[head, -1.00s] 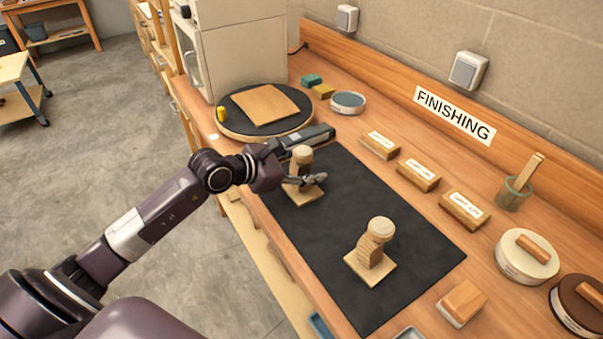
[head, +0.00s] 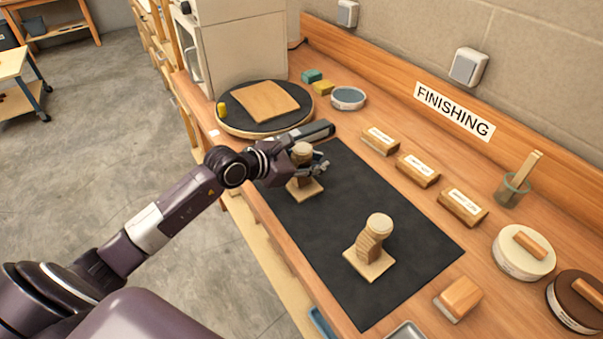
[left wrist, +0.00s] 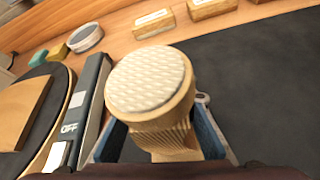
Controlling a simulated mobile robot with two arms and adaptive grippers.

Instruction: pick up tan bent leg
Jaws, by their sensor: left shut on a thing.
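A tan bent leg (head: 302,150) with a pale round top stands on a square base (head: 304,190) at the far end of the dark mat. My left gripper (head: 306,169) is shut on this leg just below its round top. In the left wrist view the leg's textured round top (left wrist: 150,79) fills the middle, with a blue finger on each side of the ribbed shaft. The fingers partly hide the shaft in the head view. A second bent leg (head: 374,235) of layered tan wood stands upright on its own square base, nearer on the mat. My right gripper is not in view.
The dark mat (head: 345,283) is otherwise clear. A round turntable (head: 225,122) with a wooden board stands just beyond my left gripper. Several labelled wooden blocks (head: 418,170) line the right side. A cup (head: 514,189) and round tins (head: 523,252) stand at the far right.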

